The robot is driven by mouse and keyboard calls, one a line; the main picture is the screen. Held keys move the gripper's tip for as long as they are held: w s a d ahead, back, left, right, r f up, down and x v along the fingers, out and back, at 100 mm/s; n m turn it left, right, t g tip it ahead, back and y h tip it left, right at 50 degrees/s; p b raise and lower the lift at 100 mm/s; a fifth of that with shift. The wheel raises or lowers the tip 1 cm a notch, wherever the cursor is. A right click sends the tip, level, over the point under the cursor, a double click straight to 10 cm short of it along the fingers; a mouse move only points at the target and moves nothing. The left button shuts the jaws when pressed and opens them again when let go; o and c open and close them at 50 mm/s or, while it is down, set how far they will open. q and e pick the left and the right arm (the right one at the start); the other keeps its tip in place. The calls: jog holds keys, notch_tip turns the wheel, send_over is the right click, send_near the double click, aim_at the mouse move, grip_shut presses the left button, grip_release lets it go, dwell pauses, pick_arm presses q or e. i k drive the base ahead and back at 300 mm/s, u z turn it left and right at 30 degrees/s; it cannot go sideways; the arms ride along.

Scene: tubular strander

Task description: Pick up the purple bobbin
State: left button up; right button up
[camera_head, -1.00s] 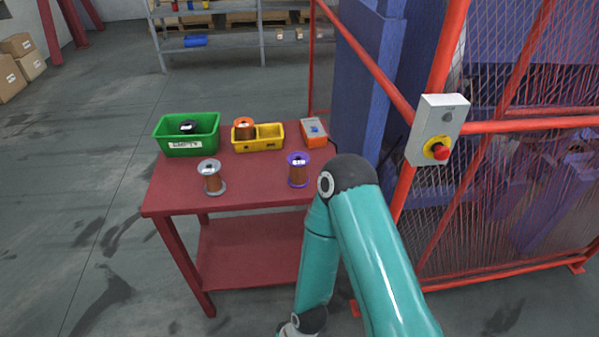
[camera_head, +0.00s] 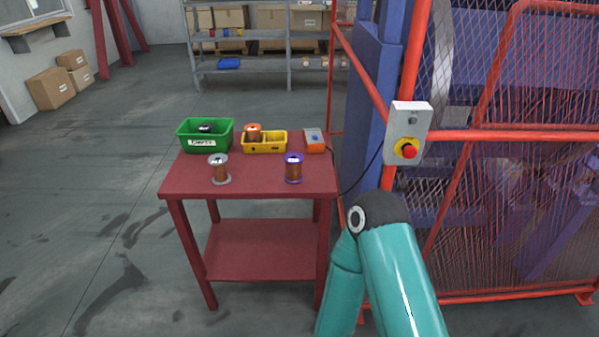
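The purple bobbin (camera_head: 293,168) stands upright on the right part of the red table (camera_head: 262,188). It has purple flanges and copper-brown wire, with a white label on top. A teal link of my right arm shows at the lower right, in front of and to the right of the table, apart from the bobbin. Neither of my grippers is in view.
A grey bobbin (camera_head: 219,169) stands left of the purple one. Behind them are a green bin (camera_head: 205,136) with a dark spool, a yellow bin (camera_head: 265,144) with an orange bobbin (camera_head: 253,132), and an orange box (camera_head: 314,140). A red mesh fence (camera_head: 480,137) with a stop button (camera_head: 408,149) stands right.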

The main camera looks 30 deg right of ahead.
aim_at(294, 175)
jog(key=z, duration=0.15)
jog(key=i, duration=1.05)
jog(key=z, duration=0.35)
